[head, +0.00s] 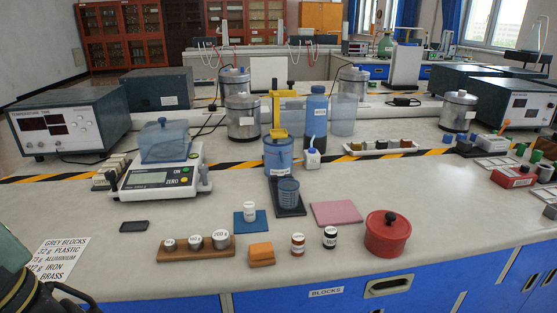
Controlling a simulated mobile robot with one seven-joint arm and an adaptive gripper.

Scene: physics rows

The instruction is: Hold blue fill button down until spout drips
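A blue translucent can (278,158) with a label stands mid-table under a yellow upright fixture (279,115). The spout is too small to make out, and I see no drip. I cannot pick out a blue fill button for certain. A small white bottle with a blue top (313,158) stands right of the can. Dark parts of my own arm show at the lower left; my gripper's fingertips are not visible.
A balance (158,187) carrying a blue clear box is at the left. A blue bottle (316,118) stands behind the can. A pink mat (336,213), a red lidded pot (387,235), small bottles and a wooden weight block (196,249) lie in front. Bare tabletop shows at front left and right.

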